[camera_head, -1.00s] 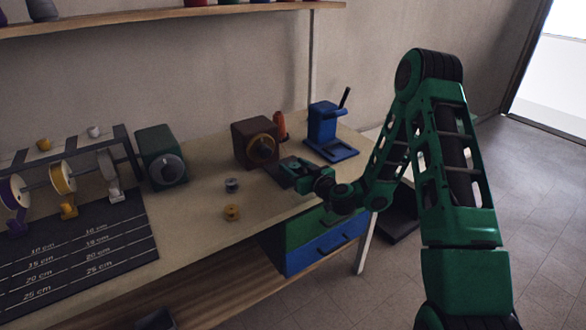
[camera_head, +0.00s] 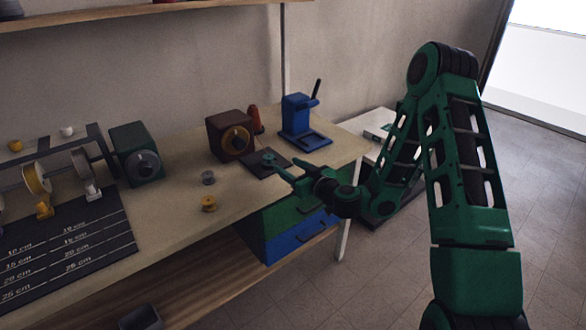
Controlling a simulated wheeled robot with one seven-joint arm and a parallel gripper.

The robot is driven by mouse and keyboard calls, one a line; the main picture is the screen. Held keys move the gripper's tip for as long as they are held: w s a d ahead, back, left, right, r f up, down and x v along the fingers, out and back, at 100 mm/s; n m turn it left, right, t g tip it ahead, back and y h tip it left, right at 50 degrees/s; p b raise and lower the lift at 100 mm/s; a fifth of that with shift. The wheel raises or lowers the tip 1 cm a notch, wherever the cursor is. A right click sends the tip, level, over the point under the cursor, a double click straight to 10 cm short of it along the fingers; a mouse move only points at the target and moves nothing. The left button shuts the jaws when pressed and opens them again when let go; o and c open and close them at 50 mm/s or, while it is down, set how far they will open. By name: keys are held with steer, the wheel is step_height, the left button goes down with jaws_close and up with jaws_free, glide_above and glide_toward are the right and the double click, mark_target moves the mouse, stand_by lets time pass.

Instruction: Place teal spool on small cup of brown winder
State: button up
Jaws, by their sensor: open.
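The brown winder (camera_head: 222,145) stands on the workbench, with an orange-yellow ring on its face. A dark base plate (camera_head: 254,168) lies in front of it. A small teal piece, which looks like the teal spool (camera_head: 269,158), is on or just above this plate. Its exact seat is too small to tell, and I cannot make out the small cup. My gripper (camera_head: 289,172) is open, just right of the teal piece and pointing left toward it. I see no clear contact between them.
A blue stand (camera_head: 298,122) with a lever is behind my gripper. A green winder (camera_head: 136,153) stands to the left. A grey spool (camera_head: 208,178) and a yellow spool (camera_head: 208,203) are on the bench near its front edge. Blue and green drawers (camera_head: 298,238) are below.

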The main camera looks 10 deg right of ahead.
steer(key=shift+s, duration=0.25)
steer(key=shift+a+r, duration=0.15)
steer(key=shift+a, duration=0.1)
steer(key=s+a+r+n+g+y, duration=0.1)
steer(key=s+r+n+g+y, duration=0.1)
steer(key=s+n+g, duration=0.4)
steer(key=s+d+r+m+g+h, duration=0.2)
steer(key=s+d+m+g+h, duration=0.15)
steer(key=s+d, duration=0.7)
steer(key=s+d+r+m+g+h, duration=0.2)
steer(key=s+d+m+h, duration=0.25)
steer(key=s+d, duration=0.55)
steer(key=s+d+r+m+g, duration=0.2)
steer(key=s+m, duration=0.2)
steer(key=s, duration=0.5)
steer(key=s+d+r+m+g, duration=0.1)
steer(key=s+m, duration=0.4)
steer(key=s, duration=0.5)
steer(key=shift+s+d+r+g, duration=0.2)
steer(key=shift+d+r+g, duration=0.15)
steer(key=shift+d+r, duration=0.5)
